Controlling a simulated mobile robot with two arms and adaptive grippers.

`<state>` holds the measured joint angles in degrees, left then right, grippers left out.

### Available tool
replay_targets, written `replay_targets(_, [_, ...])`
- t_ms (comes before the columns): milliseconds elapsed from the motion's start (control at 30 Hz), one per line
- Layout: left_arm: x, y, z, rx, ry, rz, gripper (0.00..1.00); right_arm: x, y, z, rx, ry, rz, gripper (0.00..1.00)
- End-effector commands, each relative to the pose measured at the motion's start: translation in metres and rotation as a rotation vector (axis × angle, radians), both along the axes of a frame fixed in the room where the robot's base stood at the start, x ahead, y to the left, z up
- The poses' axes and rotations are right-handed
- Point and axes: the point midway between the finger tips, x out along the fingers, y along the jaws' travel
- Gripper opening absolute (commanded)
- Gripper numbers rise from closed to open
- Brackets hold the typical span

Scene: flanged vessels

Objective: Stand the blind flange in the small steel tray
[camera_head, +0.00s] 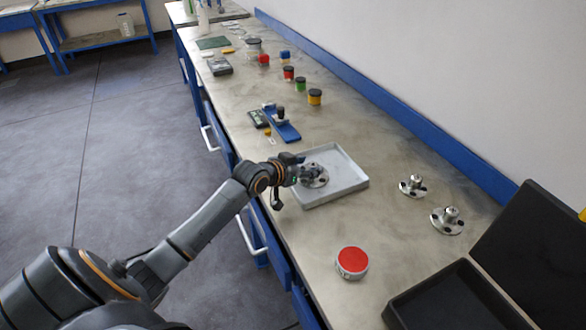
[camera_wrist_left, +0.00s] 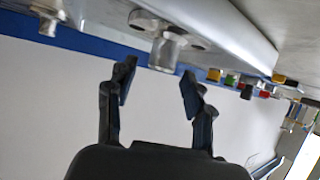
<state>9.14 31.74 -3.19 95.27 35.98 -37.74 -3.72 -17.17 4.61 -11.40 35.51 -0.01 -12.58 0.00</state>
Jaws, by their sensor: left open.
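A steel flange (camera_head: 316,180) with a short neck sits base down and upright in the shallow grey tray (camera_head: 350,184); I take it to be the blind flange. Its neck shows in the left wrist view (camera_wrist_left: 168,50), where the picture is upside down. My left gripper (camera_head: 303,165) is over the tray, beside the flange and partly hiding it. In the left wrist view the gripper (camera_wrist_left: 157,75) is open, with nothing between its fingertips and the neck just beyond them. The tray wall (camera_wrist_left: 235,32) is behind the neck. My right gripper is not in view.
Two more necked flanges (camera_head: 412,186) (camera_head: 447,220) stand right of the tray. A red-topped round tin (camera_head: 352,262) is in front, and a black open case (camera_head: 460,300) is at lower right. A blue fixture (camera_head: 281,124) and several small jars lie farther back.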

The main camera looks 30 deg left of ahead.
Motion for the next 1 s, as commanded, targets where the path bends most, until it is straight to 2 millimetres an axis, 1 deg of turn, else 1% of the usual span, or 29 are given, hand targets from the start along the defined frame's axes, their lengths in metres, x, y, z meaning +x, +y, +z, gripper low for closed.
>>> replay_targets(33, [-0.01,0.001,0.003,0.003,0.002,-0.001,0.52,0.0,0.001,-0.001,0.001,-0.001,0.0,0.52])
replay_targets(200, [-0.041,0.006,0.018,0.003,0.002,-0.001,0.52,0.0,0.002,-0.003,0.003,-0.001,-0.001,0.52])
replay_targets(300, [-0.057,0.007,0.026,0.004,0.003,-0.003,0.52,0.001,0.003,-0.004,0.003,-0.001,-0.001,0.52])
replay_targets(433, [-0.072,0.01,0.033,0.0,0.002,0.0,0.52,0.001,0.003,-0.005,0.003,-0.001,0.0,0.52])
replay_targets(600, [-0.081,0.011,0.039,-0.001,0.001,0.0,0.52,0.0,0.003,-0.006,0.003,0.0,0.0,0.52])
replay_targets(1000, [-0.081,0.011,0.04,-0.001,0.0,0.0,0.52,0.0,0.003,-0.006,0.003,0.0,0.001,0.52])
